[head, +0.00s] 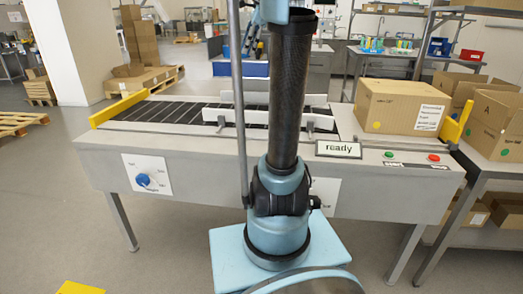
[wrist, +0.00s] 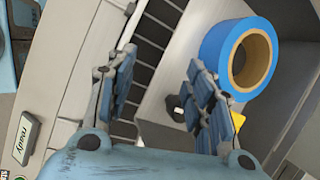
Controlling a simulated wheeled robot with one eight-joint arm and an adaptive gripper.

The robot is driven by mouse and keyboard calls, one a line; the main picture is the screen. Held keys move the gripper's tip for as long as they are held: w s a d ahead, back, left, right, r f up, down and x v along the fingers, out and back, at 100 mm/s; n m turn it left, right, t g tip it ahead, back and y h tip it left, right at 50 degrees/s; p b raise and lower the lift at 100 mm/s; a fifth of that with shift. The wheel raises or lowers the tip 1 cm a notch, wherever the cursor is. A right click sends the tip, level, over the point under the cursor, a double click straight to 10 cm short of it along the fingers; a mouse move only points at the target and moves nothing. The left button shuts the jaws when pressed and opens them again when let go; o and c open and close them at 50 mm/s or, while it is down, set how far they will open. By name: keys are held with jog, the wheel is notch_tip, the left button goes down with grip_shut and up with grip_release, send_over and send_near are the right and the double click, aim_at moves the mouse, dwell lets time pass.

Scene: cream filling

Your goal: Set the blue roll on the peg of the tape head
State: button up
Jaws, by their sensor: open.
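The blue roll (wrist: 211,49), a ring of blue tape with a tan core, shows at the upper right of the wrist view. My gripper (wrist: 160,60) is open, its two fingers spread with nothing between them. The roll lies beyond the right finger and outside the gap; I cannot tell whether they touch. What bears the roll is not clear. I cannot make out the tape head or its peg in either view. In the head view I see neither the roll nor the fingers, and my own arm covers the middle.
The machine has a dark roller conveyor (head: 180,112) with a white guide rail. A cardboard box (head: 400,105) stands at its right end, beside a "ready" sign (head: 338,149) and green and red buttons. The sign also shows in the wrist view (wrist: 24,138). More boxes stand right.

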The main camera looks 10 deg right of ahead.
jog(key=s+a+f+n+h, duration=0.1)
jog(key=s+f+n, duration=0.8)
jog(key=s+f, duration=0.7)
jog(key=s+a+f+n+g+h, duration=0.1)
jog(key=s+a+f+n+h, duration=0.1)
jog(key=s+f+n, duration=0.8)
jog(key=s+f, duration=0.6)
jog(key=f, duration=0.3)
jog(key=shift+f, duration=0.4)
jog(key=shift+w+f, duration=0.2)
jog(key=shift+w, duration=0.2)
